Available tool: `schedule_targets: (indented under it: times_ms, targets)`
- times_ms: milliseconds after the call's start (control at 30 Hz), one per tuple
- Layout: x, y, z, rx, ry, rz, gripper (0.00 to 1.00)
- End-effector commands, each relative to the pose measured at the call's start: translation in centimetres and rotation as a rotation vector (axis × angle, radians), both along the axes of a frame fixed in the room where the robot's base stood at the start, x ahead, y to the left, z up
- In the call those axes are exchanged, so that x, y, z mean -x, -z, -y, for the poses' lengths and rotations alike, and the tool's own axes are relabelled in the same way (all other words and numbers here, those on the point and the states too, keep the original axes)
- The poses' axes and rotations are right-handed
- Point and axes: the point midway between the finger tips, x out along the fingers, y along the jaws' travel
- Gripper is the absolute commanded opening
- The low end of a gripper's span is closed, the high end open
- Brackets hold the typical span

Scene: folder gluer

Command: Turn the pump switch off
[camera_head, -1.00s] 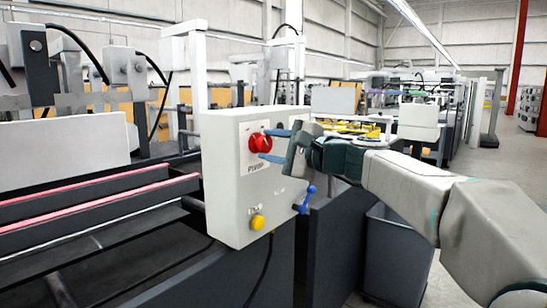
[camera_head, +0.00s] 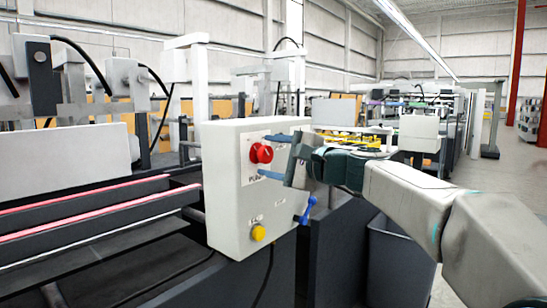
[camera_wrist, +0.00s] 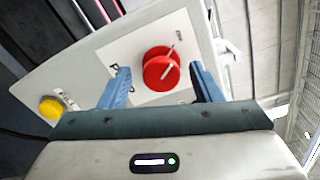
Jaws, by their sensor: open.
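The pump switch is a red round knob (camera_head: 261,153) on a white label plate on the front of a pale control box (camera_head: 228,200). In the wrist view the red knob (camera_wrist: 161,69) shows a light pointer line across its face. My gripper (camera_head: 276,157) is in front of the box, its two blue fingers pointing at the plate. In the wrist view my gripper (camera_wrist: 160,84) is open, one finger on each side of the knob, with visible gaps. I cannot tell how far the fingertips are from the plate.
A yellow button (camera_head: 258,233) sits low on the same box. A blue-handled lever (camera_head: 307,210) sticks out at the box's lower right edge. Dark rails with pink strips (camera_head: 95,209) run to the left. A grey bin (camera_head: 395,265) stands below my arm.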

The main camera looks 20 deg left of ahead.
Motion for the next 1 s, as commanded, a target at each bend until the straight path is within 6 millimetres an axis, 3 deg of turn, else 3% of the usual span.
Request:
schedule_targets:
  times_ms: [167, 700, 1000]
  targets:
    - [0.4, 0.0, 1.2, 0.0, 0.003, 0.0, 0.58]
    - [4.7, -0.1, 11.2, 0.001, 0.001, 0.001, 0.58]
    - [5.4, 0.0, 12.7, 0.001, -0.001, 0.0, 0.58]
